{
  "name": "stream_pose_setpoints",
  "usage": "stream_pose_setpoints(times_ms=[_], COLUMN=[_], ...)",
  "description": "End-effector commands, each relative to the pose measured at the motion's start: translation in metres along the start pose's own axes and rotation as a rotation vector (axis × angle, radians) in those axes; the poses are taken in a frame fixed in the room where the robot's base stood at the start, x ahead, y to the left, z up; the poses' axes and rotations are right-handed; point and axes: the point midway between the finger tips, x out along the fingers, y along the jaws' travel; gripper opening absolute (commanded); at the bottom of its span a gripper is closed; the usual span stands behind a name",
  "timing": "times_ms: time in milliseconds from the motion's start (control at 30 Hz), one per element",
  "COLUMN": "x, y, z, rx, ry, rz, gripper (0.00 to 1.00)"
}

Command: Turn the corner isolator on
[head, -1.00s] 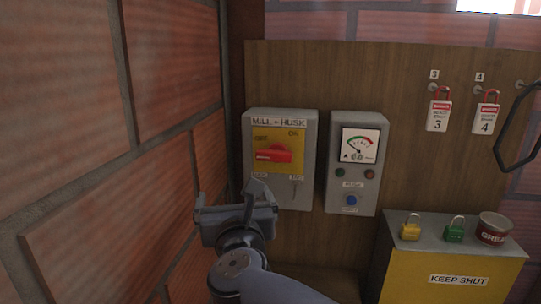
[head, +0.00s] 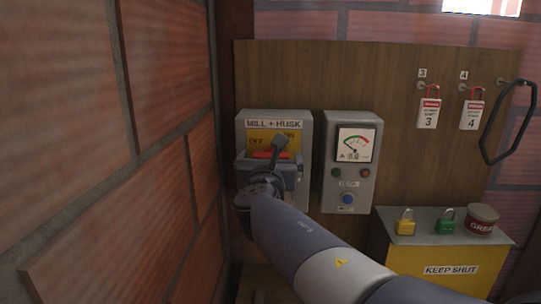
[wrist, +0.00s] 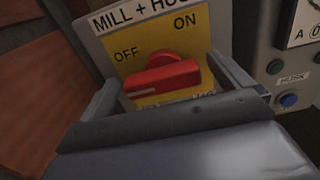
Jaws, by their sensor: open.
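The corner isolator is a grey box (head: 304,128) labelled MILL + HUSK, on the wooden board near the brick corner. Its red handle (wrist: 165,77) sits on a yellow plate (wrist: 140,32) marked OFF at left and ON at right. The handle lies roughly crosswise, its white-marked end at the left, on the OFF side. My gripper (head: 262,150) is in front of the handle and partly covers it in the head view. In the wrist view its open fingers stand at the handle's left and right, with gaps. The lower plate lettering is partly hidden.
A grey meter box (head: 366,185) with a blue button stands close at the right. Tags with red padlocks (head: 429,112) hang farther right. A yellow KEEP SHUT box (head: 415,258) bears padlocks and a tin. The brick wall (head: 165,120) is close at the left.

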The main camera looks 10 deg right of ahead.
Motion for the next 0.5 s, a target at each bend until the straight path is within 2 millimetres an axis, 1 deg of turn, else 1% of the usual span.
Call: stream_pose_setpoints(times_ms=[100,200,467,500], x=[0.009,0.012,0.0125,0.0125], y=[-0.0001,0.0,0.0001,0.0001], z=[-0.0003,-0.0002,-0.0002,-0.0003], rx=[-0.001,0.0,0.0,0.0], ry=[0.001,0.001,0.0,0.0], rz=[0.0,0.001,0.001,0.001], gripper=[0.98,0.98,0.98,0.95])
